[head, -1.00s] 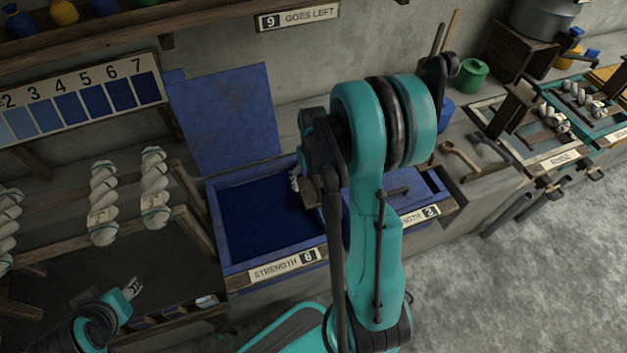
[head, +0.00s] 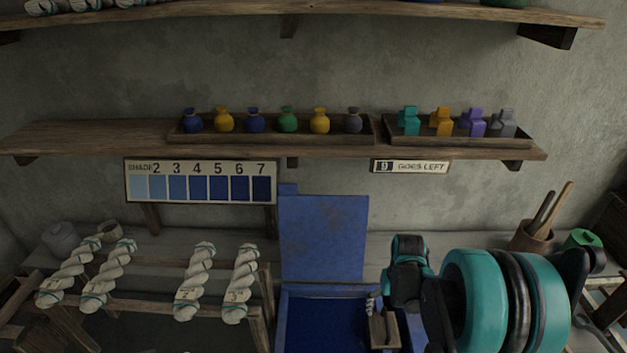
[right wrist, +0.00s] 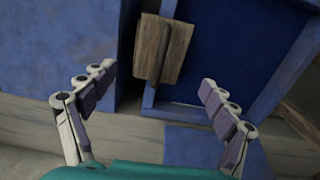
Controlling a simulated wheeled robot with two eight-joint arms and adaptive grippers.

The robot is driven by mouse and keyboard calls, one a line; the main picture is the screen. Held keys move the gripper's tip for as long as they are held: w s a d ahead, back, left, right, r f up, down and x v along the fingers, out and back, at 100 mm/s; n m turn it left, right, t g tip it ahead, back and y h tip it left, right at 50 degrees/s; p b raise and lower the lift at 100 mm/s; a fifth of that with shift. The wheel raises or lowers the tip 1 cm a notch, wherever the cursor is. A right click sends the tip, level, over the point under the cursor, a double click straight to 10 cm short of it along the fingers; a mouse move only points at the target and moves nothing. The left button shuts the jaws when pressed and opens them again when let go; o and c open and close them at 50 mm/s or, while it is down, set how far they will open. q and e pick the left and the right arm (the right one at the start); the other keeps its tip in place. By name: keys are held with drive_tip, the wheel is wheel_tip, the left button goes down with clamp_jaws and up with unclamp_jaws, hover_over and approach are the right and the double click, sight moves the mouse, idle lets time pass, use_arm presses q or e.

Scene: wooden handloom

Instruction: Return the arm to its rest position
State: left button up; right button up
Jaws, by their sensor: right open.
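My right arm comes in from the lower right in the head view. Its teal joint covers part of the bench. One pale fingertip of my right gripper (head: 372,303) shows over the right side of the blue vat (head: 325,318). In the right wrist view my right gripper (right wrist: 157,80) has its two fingers spread wide with nothing between them. A wooden block with a dark handle (right wrist: 160,48) lies just beyond the fingertips, apart from them. The block also shows in the head view (head: 384,330). My left gripper is out of view.
A raised blue lid (head: 322,238) stands behind the vat. White twisted skeins (head: 195,280) hang on a wooden rack at the left. A shade chart (head: 200,182) and a shelf (head: 80,138) with small jars are above. A tool pot (head: 530,236) stands at the right.

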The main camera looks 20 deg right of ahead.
drive_tip(key=s+a+r+n+t, duration=0.1)
drive_tip(key=s+a+r+t, duration=0.2)
drive_tip(key=a+r, duration=0.4)
drive_tip(key=s+a+r+n+t, duration=0.2)
drive_tip(key=s+a+r+t, duration=0.1)
drive_tip(key=a+r, duration=0.5)
drive_tip(key=shift+s+a+n+t, duration=0.35)
drive_tip(key=shift+a+t, duration=0.25)
drive_tip(key=shift+a, duration=0.7)
drive_tip(key=shift+r, duration=0.1)
